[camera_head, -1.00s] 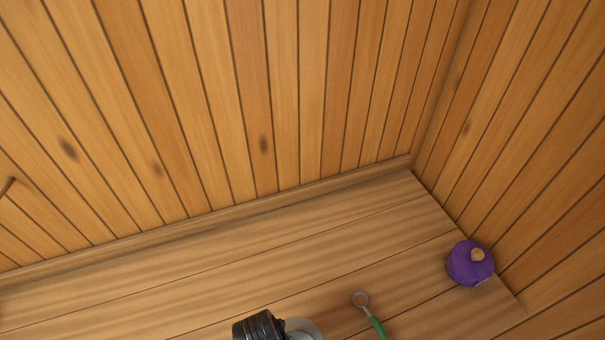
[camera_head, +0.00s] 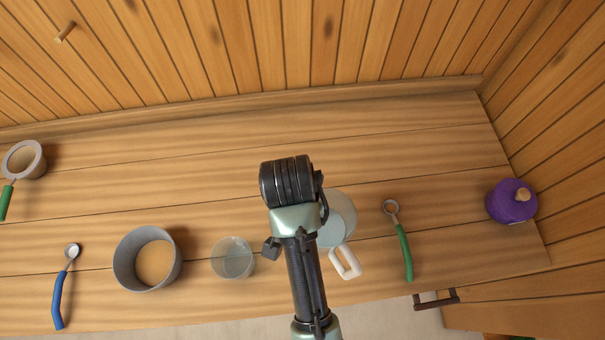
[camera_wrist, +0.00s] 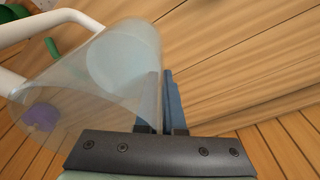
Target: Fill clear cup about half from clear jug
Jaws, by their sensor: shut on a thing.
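The clear jug (camera_head: 341,207) with a white handle (camera_head: 346,262) is partly hidden behind my arm in the head view. In the wrist view the jug (camera_wrist: 118,75) lies at the left side of my gripper (camera_wrist: 168,98), with a pale blue round patch inside, perhaps liquid. My gripper is shut on the jug's wall; the head view hides the fingertips. The clear cup (camera_head: 233,259) stands upright on the counter, left of my arm and apart from the jug. I cannot tell how much it holds.
On the wooden counter (camera_head: 400,140) are a grey pot (camera_head: 128,272), a blue-handled spoon (camera_head: 58,295), a green-handled spoon (camera_head: 406,250), a green-handled sieve-like pan (camera_head: 22,160) and a purple jar (camera_head: 511,203). The counter's back strip is clear. Plank walls rise behind and at right.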

